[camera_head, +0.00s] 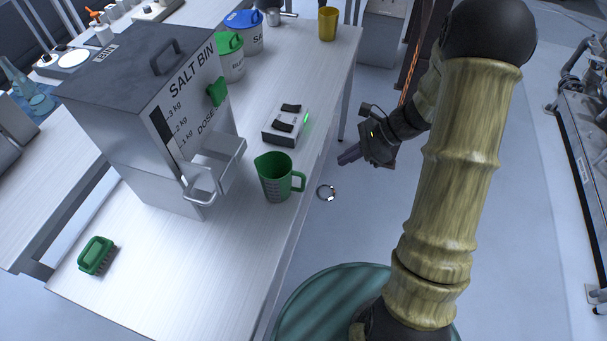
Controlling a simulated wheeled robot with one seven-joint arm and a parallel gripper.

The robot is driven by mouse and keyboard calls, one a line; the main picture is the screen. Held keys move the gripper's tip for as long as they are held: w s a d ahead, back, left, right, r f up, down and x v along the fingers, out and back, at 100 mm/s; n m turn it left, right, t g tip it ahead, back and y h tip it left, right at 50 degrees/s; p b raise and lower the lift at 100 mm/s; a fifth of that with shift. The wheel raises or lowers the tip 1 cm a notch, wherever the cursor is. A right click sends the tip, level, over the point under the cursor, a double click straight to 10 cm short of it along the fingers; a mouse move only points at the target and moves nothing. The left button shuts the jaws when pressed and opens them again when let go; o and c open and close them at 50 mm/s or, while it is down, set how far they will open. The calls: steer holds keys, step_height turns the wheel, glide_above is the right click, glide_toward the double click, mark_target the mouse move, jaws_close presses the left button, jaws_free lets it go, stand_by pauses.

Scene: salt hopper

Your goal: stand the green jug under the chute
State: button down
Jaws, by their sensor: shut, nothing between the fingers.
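The green jug (273,180) stands upright on the bench, in front of and to the right of the salt bin, with its handle toward the right. The salt bin (130,100) is a grey metal hopper with a dark lid. Its chute (215,165) sticks out at the front right, with a metal loop handle (202,186) beside it. The jug is beside the chute, apart from it. My gripper (345,158) is shut and empty, to the right of the jug, out past the bench edge.
A small box with black switches and a green light (286,124) sits behind the jug. Green (230,58) and blue (243,32) lidded tubs and a yellow cup (327,23) stand farther back. A green brush (96,255) lies front left.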

mark_target(303, 175)
steer(key=shift+a+r+p+x, duration=0.15)
steer(key=shift+a+r+x, duration=0.2)
steer(key=shift+x, duration=1.8)
steer(key=shift+a+r+p+x, duration=0.15)
steer(key=shift+a+r+x, duration=0.2)
steer(key=shift+x, duration=1.75)
steer(key=shift+a+r+p+x, duration=0.15)
steer(key=shift+a+r+x, duration=0.2)
steer(key=shift+x, duration=1.8)
